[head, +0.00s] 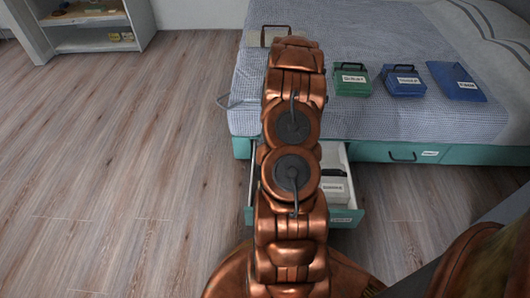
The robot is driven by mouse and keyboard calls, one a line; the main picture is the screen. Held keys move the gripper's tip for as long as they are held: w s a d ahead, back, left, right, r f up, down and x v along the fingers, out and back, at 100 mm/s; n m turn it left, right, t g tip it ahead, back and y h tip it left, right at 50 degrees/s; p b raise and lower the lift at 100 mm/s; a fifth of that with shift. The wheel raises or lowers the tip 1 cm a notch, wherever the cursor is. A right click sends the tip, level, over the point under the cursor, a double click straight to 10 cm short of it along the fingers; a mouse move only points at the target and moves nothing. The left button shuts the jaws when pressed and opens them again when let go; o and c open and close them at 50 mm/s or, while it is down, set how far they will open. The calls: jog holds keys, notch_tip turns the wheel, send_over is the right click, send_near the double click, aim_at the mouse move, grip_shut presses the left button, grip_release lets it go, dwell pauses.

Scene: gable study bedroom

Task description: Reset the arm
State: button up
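My copper-coloured arm (292,130) rises through the middle of the head view, with its upper links in front of the bed. My gripper cannot be made out; the arm's own links may hide it. Whether it holds anything does not show.
The bed (390,35) has a beige case (267,37), partly behind my arm, a green case (351,83), a blue case (403,82) and a blue folder-like item (457,82) on it. An open drawer (346,214) below holds a pale box (334,190). A shelf (97,45) stands upper left; left floor is clear.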

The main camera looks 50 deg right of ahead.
dwell(0.5)
jog(key=w+a+r+n+p, duration=0.15)
jog(key=a+r+p, duration=0.35)
jog(key=r, duration=0.5)
jog(key=w+a+r+n+p, duration=0.1)
jog(key=w+a+r+p, duration=0.15)
jog(key=a+r, duration=0.5)
jog(key=s+a+r+n+g+p, duration=0.1)
jog(key=s+a+r+p, duration=0.15)
jog(key=a+r, duration=0.4)
jog(key=s+a+r+n+p, duration=0.1)
jog(key=a+r+p, duration=0.25)
jog(key=r, duration=0.55)
jog(key=s+a+r+n+g+p, duration=0.15)
jog(key=a+r+p, duration=0.25)
jog(key=r, duration=0.4)
jog(key=s+a+r+n+p, duration=0.1)
jog(key=s+a+r+p, duration=0.3)
jog(key=s+r, duration=0.3)
jog(key=s+a+r+n+h+p, duration=0.1)
jog(key=s+a+r+n+p, duration=0.1)
jog(key=s+a+r+p, duration=0.2)
jog(key=s+a+r+n+g+p, duration=0.1)
jog(key=s+a+r+p, duration=0.3)
jog(key=s+r+p, duration=0.4)
jog(key=s+r, duration=0.4)
jog(key=r, duration=0.3)
jog(key=shift+r, duration=0.25)
jog(key=shift+a+n, duration=0.2)
jog(key=shift+n, duration=0.1)
